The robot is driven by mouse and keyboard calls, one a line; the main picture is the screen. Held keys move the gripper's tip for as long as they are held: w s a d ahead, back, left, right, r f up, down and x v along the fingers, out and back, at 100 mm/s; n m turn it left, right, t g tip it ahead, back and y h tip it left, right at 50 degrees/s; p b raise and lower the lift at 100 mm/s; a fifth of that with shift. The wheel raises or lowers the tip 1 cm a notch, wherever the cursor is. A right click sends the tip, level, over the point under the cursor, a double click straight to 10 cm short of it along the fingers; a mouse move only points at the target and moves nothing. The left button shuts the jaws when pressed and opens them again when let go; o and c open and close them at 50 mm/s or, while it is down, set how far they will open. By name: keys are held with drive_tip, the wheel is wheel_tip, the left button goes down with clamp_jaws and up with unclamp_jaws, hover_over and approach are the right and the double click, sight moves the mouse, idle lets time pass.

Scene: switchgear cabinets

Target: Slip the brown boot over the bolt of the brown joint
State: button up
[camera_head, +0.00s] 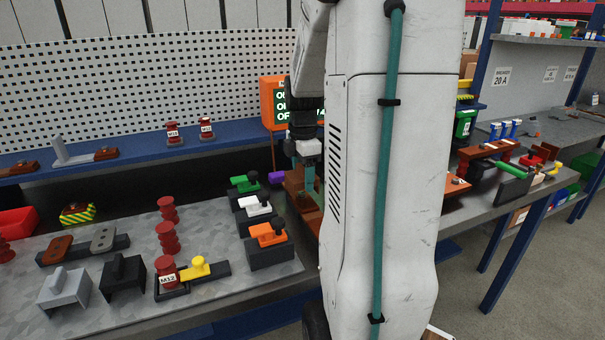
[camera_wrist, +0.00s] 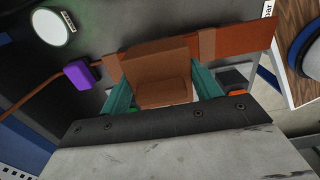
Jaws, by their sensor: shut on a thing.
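In the wrist view, the brown boot (camera_wrist: 155,62) is a matte brown box-like piece between the two teal fingers of my gripper (camera_wrist: 161,88). The gripper is shut on it. Behind the boot a flat copper-brown bar (camera_wrist: 245,40) runs across, with a lighter brown band on it; it looks like the brown joint. The boot overlaps this bar in the picture; I cannot tell whether they touch. The bolt is hidden. In the head view, my gripper (camera_head: 310,178) is beside brown parts (camera_head: 294,180) at the bench's right end, partly covered by my arm.
A purple piece (camera_wrist: 81,74) sits left of the boot. Green (camera_head: 244,183), white (camera_head: 255,207) and orange (camera_head: 267,234) capped joints stand left of my gripper. An orange display (camera_head: 273,101) is behind. Red insulators (camera_head: 167,238) and grey blocks (camera_head: 65,289) occupy the left bench.

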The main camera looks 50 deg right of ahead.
sight(302, 166)
drive_tip(key=shift+f, duration=2)
drive_tip(key=o, duration=1)
drive_tip(key=shift+o, duration=0.2)
wheel_tip(302, 166, up, 8)
drive_tip(key=shift+w+f, duration=0.1)
